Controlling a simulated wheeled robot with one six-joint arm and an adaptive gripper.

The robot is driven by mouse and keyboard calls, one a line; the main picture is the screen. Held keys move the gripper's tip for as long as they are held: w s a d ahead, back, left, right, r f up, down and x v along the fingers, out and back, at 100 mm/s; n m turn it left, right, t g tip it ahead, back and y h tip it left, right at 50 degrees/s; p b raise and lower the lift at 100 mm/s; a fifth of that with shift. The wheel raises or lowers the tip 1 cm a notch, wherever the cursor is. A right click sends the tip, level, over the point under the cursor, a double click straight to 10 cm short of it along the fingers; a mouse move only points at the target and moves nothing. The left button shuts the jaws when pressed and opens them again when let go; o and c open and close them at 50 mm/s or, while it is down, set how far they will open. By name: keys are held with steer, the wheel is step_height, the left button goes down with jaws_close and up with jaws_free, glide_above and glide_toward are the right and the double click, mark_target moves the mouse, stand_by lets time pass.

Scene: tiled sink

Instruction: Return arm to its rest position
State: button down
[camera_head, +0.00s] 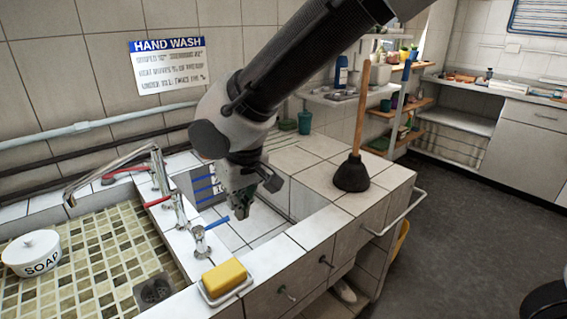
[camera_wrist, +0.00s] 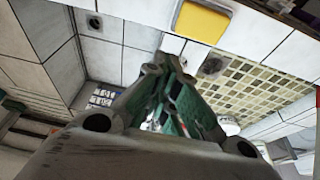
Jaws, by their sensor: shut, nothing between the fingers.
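My arm reaches in from the top right of the head view. My gripper (camera_head: 241,205) hangs over the tiled basin (camera_head: 266,228), close to the taps. Its fingers point down and are shut with nothing between them. In the wrist view the fingers (camera_wrist: 165,112) come together in the middle of the picture. A tap with a blue handle (camera_head: 203,238) stands just below and left of the gripper. They look close, and I cannot tell the exact gap.
A yellow sponge on a dish (camera_head: 225,280) lies at the counter's front edge; the sponge also shows in the wrist view (camera_wrist: 203,20). A plunger (camera_head: 352,172) stands upright on the right counter. A soap pot (camera_head: 32,252) is at the left. Open floor (camera_head: 470,220) lies to the right.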

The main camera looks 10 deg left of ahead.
steer(key=w+d+r+g+h, duration=0.1)
steer(key=d+r, duration=0.1)
steer(key=d, duration=1.3)
steer(key=w+d+r+h, duration=0.1)
steer(key=d+r, duration=0.2)
steer(key=d, duration=1.2)
steer(key=s+d+r+m+t, duration=0.1)
steer(key=s+d+r+m, duration=0.1)
steer(key=d, duration=0.6)
steer(key=s+d+r+m+t, duration=0.1)
steer(key=d+m, duration=0.3)
steer(key=d, duration=0.4)
steer(key=s+d+r+m+t, duration=0.1)
steer(key=s+d+r+m, duration=0.1)
steer(key=d, duration=0.6)
steer(key=shift+s+r+m, duration=0.4)
steer(key=shift+s+m, duration=0.5)
steer(key=shift+s, duration=0.1)
